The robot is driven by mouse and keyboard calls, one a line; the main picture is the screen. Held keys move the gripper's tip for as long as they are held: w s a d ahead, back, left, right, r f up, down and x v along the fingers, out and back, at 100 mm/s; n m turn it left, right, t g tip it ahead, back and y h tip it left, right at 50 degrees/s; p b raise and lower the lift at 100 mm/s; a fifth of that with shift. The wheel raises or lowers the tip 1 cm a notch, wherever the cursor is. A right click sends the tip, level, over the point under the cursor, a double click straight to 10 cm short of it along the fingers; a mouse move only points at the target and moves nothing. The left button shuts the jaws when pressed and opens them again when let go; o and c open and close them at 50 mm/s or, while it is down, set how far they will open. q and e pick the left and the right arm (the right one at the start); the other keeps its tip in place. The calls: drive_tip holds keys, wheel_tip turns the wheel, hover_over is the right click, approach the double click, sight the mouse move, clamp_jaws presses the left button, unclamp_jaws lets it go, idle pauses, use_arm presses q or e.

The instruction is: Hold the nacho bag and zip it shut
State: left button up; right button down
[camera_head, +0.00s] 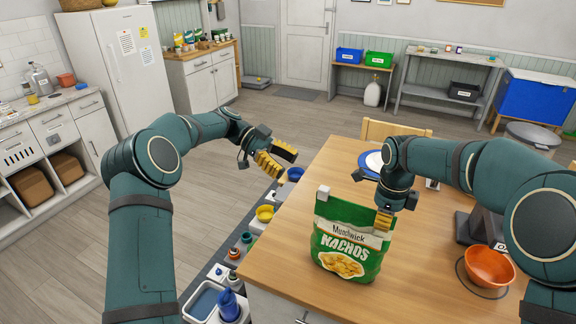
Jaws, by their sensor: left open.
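The green nacho bag (347,243) stands upright on the wooden table, its printed front towards me. A small white block (323,193), which looks like the zip slider, sits at the left end of its top edge. My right gripper (383,220) points down at the bag's top right corner, with a yellow finger in front of the bag; it appears shut on that edge, though its other finger is hidden. My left gripper (276,160) is open and empty, left of the table's edge and up and to the left of the bag, not touching it.
An orange bowl (489,267) stands right of the bag, near my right arm. A blue-rimmed plate (371,162) lies behind the bag. A low shelf with a yellow bowl (265,213) and a blue bottle (229,304) runs along the table's left side. The tabletop left of the bag is clear.

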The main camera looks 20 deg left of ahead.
drive_tip(key=shift+f, duration=0.2)
drive_tip(key=c, duration=1.1)
unclamp_jaws()
drive_tip(key=shift+o, duration=0.2)
drive_tip(key=shift+r, duration=0.2)
wheel_tip(320, 180, up, 12)
drive_tip(key=shift+f, duration=0.1)
